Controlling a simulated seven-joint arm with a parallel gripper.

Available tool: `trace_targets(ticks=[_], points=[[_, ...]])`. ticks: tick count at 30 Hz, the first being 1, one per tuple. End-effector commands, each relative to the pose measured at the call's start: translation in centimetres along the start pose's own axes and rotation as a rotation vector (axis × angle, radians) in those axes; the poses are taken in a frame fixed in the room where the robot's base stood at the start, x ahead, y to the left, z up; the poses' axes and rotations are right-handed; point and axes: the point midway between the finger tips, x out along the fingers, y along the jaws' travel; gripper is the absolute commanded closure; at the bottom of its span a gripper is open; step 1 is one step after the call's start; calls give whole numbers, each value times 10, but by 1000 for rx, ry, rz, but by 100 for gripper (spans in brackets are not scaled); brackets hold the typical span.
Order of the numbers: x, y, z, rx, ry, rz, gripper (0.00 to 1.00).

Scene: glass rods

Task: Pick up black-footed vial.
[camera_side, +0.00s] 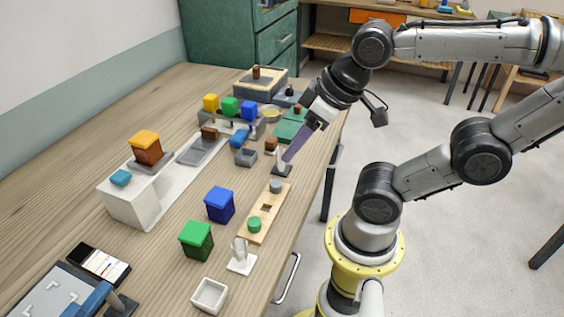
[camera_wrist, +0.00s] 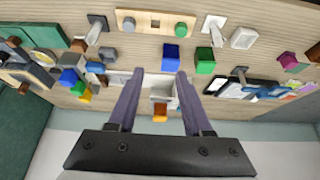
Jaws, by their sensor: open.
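The black-footed vial (camera_side: 281,168) stands near the right edge of the table, a pale tube on a dark square foot. In the wrist view the vial (camera_wrist: 95,33) is at the upper left, outside the span of the fingers. My gripper (camera_side: 288,158) points down and left above the table, with its purple fingers overlapping the vial's upper part in the side view. In the wrist view my gripper (camera_wrist: 160,74) is open, its two fingers wide apart with nothing held between them. A similar vial with a white foot (camera_side: 241,262) stands nearer the front.
A wooden board (camera_side: 266,208) with grey and green knobs lies in front of the vial. A brown block (camera_side: 271,144) and green mat (camera_side: 291,127) are behind it. Blue (camera_side: 219,204) and green (camera_side: 196,240) boxes stand nearer the front. A white stand (camera_side: 133,205) is at left.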

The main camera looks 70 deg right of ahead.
Motion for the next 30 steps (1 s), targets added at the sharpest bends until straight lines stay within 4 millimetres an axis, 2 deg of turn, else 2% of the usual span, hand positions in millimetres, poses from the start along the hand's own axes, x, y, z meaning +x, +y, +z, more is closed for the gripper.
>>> trace_targets(ticks=[10, 11, 15, 23, 27, 30], points=[[0, 0, 0, 0, 0, 0, 50], [0, 0, 0, 0, 0, 0, 48], [0, 0, 0, 0, 0, 0, 23], [0, 0, 0, 1, 0, 0, 23], [-1, 0, 0, 57, -3, 0, 23], [-8, 0, -14, 161, 1, 1, 23]])
